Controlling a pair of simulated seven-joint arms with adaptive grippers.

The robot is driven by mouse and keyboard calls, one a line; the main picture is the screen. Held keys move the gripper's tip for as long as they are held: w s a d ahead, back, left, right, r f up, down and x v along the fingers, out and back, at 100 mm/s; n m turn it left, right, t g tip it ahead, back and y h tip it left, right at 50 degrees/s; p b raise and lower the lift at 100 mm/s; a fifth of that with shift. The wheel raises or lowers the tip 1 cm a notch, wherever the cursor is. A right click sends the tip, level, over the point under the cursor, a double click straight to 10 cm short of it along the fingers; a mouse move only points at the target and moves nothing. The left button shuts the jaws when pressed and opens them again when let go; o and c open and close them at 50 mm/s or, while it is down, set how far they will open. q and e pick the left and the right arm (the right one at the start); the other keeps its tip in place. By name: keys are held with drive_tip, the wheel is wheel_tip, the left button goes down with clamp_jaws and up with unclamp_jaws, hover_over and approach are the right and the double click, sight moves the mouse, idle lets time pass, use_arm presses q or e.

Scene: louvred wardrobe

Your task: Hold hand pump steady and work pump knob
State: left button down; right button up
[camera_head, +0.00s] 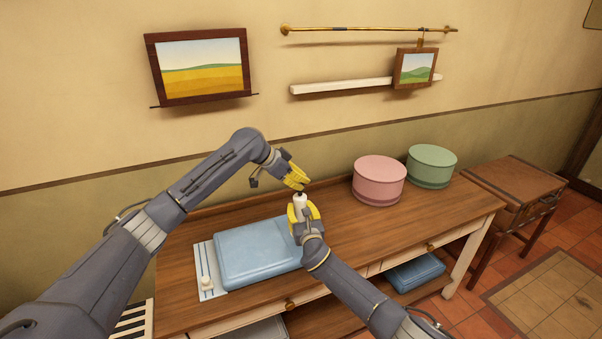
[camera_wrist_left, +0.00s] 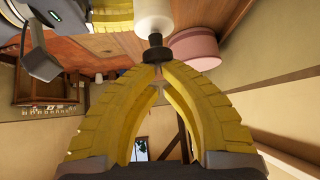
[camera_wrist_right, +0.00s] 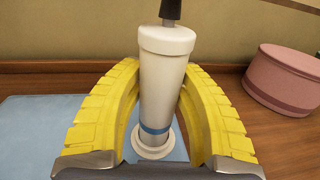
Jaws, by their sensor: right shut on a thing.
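The hand pump (camera_head: 300,200) is a white upright cylinder with a blue band low down and a wider round base, seen closely in the right wrist view (camera_wrist_right: 163,85). My right gripper (camera_head: 303,213) is shut around its body, one yellow finger on each side. The dark pump knob (camera_wrist_right: 171,9) is on a thin grey rod above the white cap; its top is cut off there. My left gripper (camera_head: 297,183) is just above the pump. In the left wrist view its fingertips are close together at the black knob (camera_wrist_left: 155,52), with a narrow gap; whether they grip is unclear.
A folded blue item (camera_head: 255,255) lies left of the pump on the wooden top (camera_head: 345,238). Pink (camera_head: 379,180) and green (camera_head: 431,166) round boxes stand right. The wooden top in front of the boxes is clear.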

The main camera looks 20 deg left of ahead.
drive_tip(key=shift+f, duration=0.1)
use_arm(q)
wheel_tip(320, 180, up, 4)
drive_tip(key=shift+d+r, duration=0.1)
drive_tip(key=v, duration=0.9)
drive_tip(key=shift+s+a+r, duration=0.2)
drive_tip(key=shift+s+a, duration=0.05)
drive_tip(key=shift+s, duration=0.05)
idle(0.3)
use_arm(e)
drive_tip(key=o, duration=1.3)
drive_tip(key=shift+s, duration=0.1)
